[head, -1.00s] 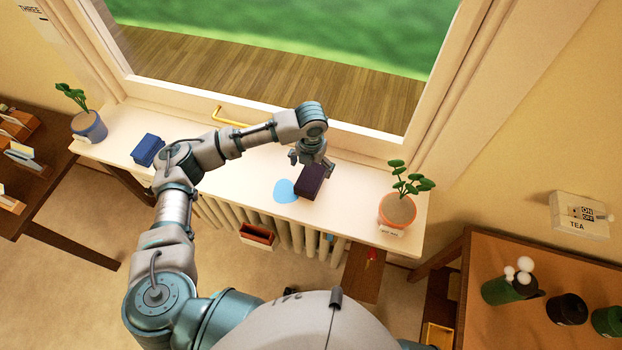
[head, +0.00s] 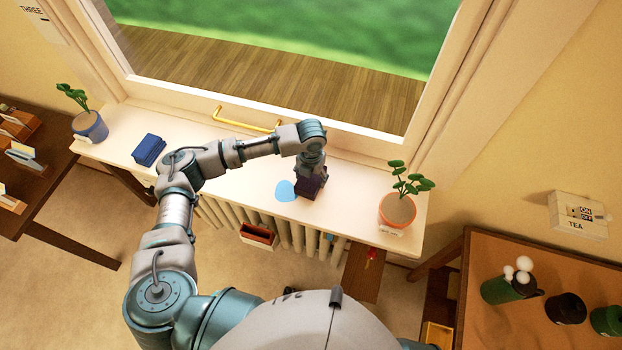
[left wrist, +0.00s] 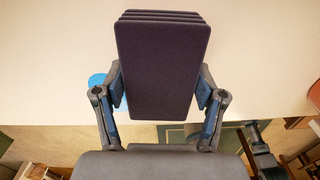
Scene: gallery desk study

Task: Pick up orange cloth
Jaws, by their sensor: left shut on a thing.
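No orange cloth shows in either view. My left gripper (head: 310,176) is shut on a dark purple folded cloth (head: 306,190) over the white sill. In the left wrist view the dark purple cloth (left wrist: 162,70) is a thick layered stack, with the two fingers of my left gripper (left wrist: 161,88) pressed on its sides. I cannot tell whether it still touches the sill. A blue folded cloth (head: 148,149) lies farther left on the sill. My right gripper is not in view.
A flat light-blue disc (head: 285,191) lies beside the purple cloth. Potted plants stand at the left (head: 89,125) and right (head: 397,209) of the white sill (head: 236,174). The window's yellow handle (head: 245,123) is behind my arm. The sill's middle left is clear.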

